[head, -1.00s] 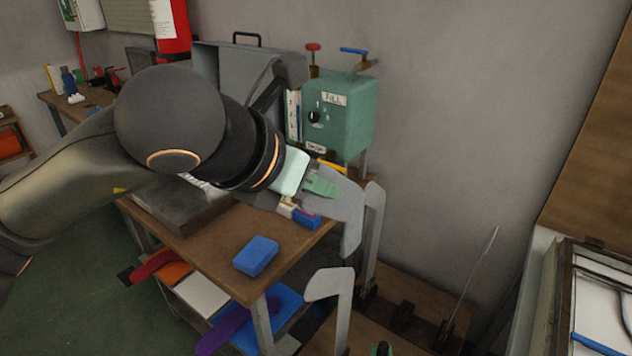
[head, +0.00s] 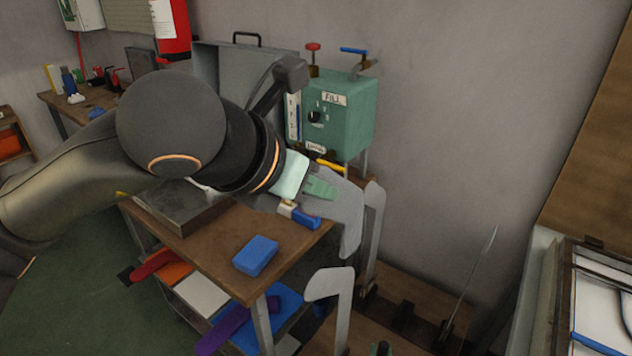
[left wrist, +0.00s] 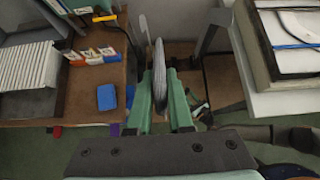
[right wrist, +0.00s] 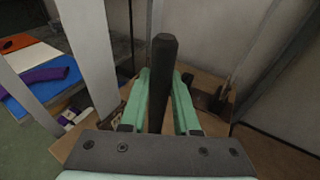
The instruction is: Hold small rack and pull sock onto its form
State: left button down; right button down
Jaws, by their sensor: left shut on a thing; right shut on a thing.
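My left gripper (head: 320,187) is shut on a grey sock (head: 347,222), which hangs beside the wooden table in the head view. In the left wrist view the sock (left wrist: 159,75) shows edge-on between the fingers. Whether it is around a form is hard to tell. Flat grey metal forms (head: 331,284) stand upright just right of the table; another form (head: 374,205) stands behind. My right gripper (right wrist: 160,88) is shut on a dark upright post (right wrist: 163,62), apparently part of the small rack (right wrist: 205,100).
The wooden table (head: 205,248) carries a blue block (head: 256,256) and small labelled blocks (head: 300,214). Purple (head: 226,328) and red socks lie on the shelf below. A green FILL box (head: 345,115) stands behind. A white-framed case (head: 600,290) is at right.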

aim_at(308, 284)
pick_arm(q)
jog(key=shift+f, duration=9.15)
jog(key=c, duration=0.7)
grip_release()
jog(key=shift+c, duration=0.2)
